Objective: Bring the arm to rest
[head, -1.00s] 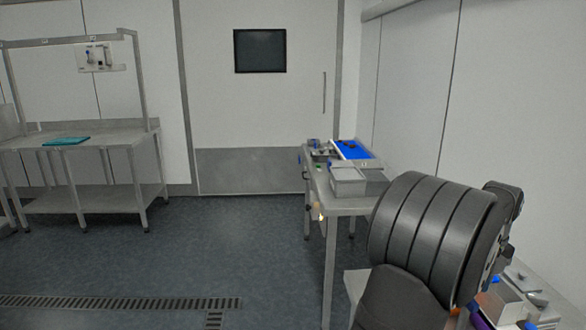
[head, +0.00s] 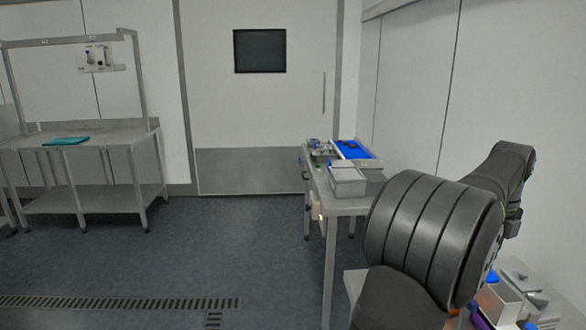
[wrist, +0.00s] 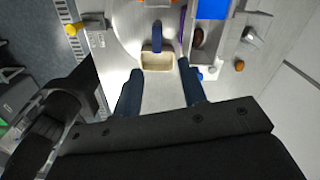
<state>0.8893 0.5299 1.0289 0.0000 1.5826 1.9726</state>
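My gripper (wrist: 160,80) shows in the wrist view with its two dark blue fingers spread apart. Bare pale grey surface shows between the fingers, and nothing is held. Whether the fingers touch anything is not clear. In the head view my black arm fills the lower right, its far link raised toward the right wall. My gripper is not visible there.
A steel table (head: 345,205) carries a grey bin (head: 347,183) and a blue tray (head: 352,149). More containers (head: 520,280) stand at the lower right beside my arm. In the wrist view, a brown date-like item (wrist: 239,65) lies right of the fingers. The floor at left is open.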

